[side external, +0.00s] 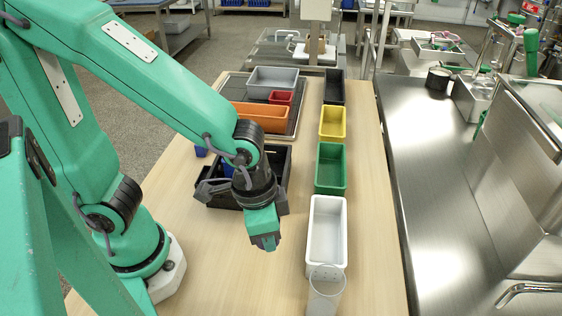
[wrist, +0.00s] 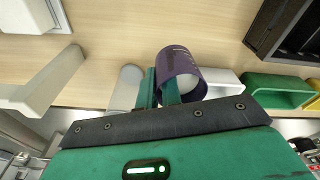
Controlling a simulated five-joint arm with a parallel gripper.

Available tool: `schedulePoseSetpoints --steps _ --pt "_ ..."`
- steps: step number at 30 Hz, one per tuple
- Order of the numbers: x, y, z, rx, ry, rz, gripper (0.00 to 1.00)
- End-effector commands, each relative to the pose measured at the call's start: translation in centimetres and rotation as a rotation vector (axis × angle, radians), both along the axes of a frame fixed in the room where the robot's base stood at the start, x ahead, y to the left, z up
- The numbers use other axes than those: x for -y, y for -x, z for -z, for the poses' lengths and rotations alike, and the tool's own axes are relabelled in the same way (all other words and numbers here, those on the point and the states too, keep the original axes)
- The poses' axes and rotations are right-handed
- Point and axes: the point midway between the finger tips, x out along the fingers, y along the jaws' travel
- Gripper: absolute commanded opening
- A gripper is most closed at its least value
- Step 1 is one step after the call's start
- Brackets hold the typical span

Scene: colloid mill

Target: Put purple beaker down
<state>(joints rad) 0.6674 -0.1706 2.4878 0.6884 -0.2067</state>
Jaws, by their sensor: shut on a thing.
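The purple beaker (wrist: 178,58) shows in the wrist view, just beyond my fingers, with its open mouth turned toward the lower right of the picture. My gripper (wrist: 161,90) is shut on it at the near side of its wall. In the side external view my gripper (side external: 266,244) points down over the wooden table (side external: 240,285), left of the white bin. The beaker cannot be made out there, hidden by my gripper. Whether its base touches the table cannot be told.
A white bin (side external: 326,230), a green bin (side external: 331,168) and a yellow bin (side external: 333,122) line the table's right side. A black crate (side external: 279,165) is behind my wrist. The front middle table is bare.

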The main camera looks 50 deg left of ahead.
Motion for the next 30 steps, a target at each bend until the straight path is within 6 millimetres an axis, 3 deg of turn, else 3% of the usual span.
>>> schedulePoseSetpoints --steps 8,17,23,30 --pt "0.0 -4.3 -1.1 0.001 -0.002 -0.07 0.0" --pt "-1.6 -12.4 -2.7 0.004 -0.006 -0.197 0.0" --pt "-4.0 -18.0 -3.5 0.005 -0.008 -0.285 0.0" --pt "-8.4 -24.1 -4.0 0.006 -0.012 -0.389 0.0"
